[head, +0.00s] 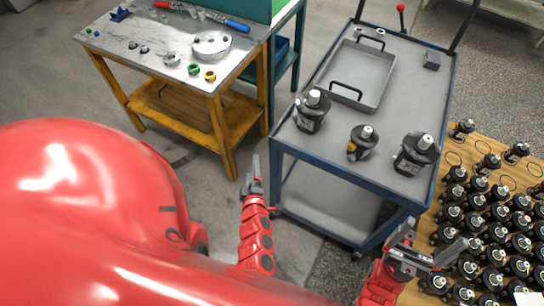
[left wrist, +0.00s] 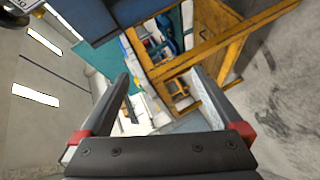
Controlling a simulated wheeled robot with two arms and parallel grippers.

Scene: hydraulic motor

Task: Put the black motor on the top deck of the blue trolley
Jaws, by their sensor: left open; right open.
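The blue trolley (head: 283,147) stands right of centre in the head view, with a grey top deck and a lower shelf. Three black motors stand upright on its near top deck: a left one (head: 311,112), a smaller middle one (head: 360,146) and a right one (head: 413,156). Several more black motors (head: 480,215) stand on a wooden pallet at the right. My left gripper (head: 254,168) is open and empty, just left of the trolley's near corner; its fingers also show in the left wrist view (left wrist: 160,95). My right gripper (head: 430,248) is open, between the trolley and the pallet's motors.
A grey tray (head: 355,75) with handles lies on the far part of the deck, near a small dark block (head: 431,61). A yellow workbench (head: 140,60) with tools and parts stands at the left. Grey floor lies between bench and trolley.

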